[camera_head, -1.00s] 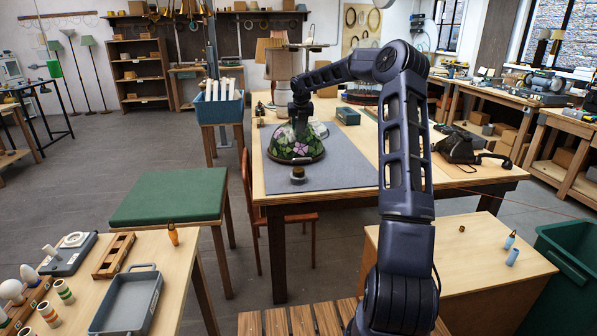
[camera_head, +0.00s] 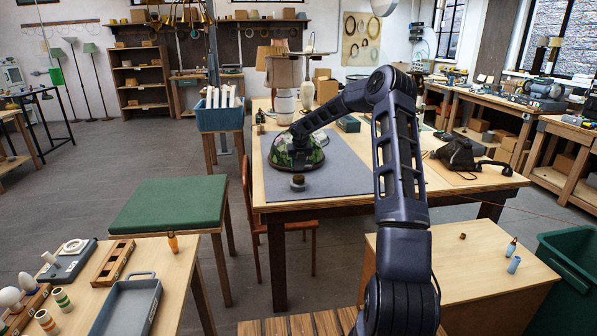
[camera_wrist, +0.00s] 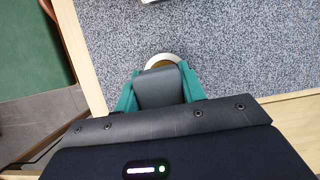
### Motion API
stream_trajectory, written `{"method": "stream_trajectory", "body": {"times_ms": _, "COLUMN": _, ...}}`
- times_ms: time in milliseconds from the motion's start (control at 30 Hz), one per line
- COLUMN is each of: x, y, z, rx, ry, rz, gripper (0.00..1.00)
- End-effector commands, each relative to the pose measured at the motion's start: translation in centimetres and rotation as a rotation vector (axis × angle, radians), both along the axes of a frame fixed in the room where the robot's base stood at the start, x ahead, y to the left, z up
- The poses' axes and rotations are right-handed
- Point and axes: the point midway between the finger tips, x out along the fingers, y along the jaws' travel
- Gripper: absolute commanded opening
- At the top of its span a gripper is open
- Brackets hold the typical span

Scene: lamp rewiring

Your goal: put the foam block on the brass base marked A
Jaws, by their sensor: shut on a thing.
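My gripper (camera_wrist: 160,84) has teal fingers, shut on a dark grey foam block (camera_wrist: 161,88) in the wrist view. Below and partly behind the block is a round thing with a pale rim and brownish middle (camera_wrist: 164,59), probably a brass base; whether they touch is unclear. In the head view, a small brass base (camera_head: 298,182) stands on the grey mat (camera_head: 345,172) near its front left corner. My arm's end is just behind it, in front of the stained-glass shade (camera_head: 314,158). The block is not distinct there, and no letter A is readable.
The wooden table's edge (camera_head: 330,199) is close in front of the mat. A chair (camera_head: 250,190) and a green-topped stool (camera_head: 165,202) stand to the left. The mat's right part is clear.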

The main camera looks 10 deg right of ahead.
Motion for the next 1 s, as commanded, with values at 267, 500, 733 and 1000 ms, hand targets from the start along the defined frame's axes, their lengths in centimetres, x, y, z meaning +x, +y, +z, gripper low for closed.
{"method": "stream_trajectory", "body": {"times_ms": 267, "x": -0.1, "y": 0.0, "z": -2.8, "rx": -0.001, "ry": 0.002, "rz": 0.0, "gripper": 0.19}}
{"method": "stream_trajectory", "body": {"times_ms": 500, "x": 0.0, "y": 0.0, "z": -4.3, "rx": 0.0, "ry": 0.0, "rz": -0.001, "gripper": 0.19}}
{"method": "stream_trajectory", "body": {"times_ms": 733, "x": 0.0, "y": 0.0, "z": -4.4, "rx": 0.0, "ry": 0.001, "rz": -0.001, "gripper": 0.19}}
{"method": "stream_trajectory", "body": {"times_ms": 1000, "x": 0.0, "y": 0.0, "z": -4.5, "rx": 0.0, "ry": 0.0, "rz": -0.001, "gripper": 0.62}}
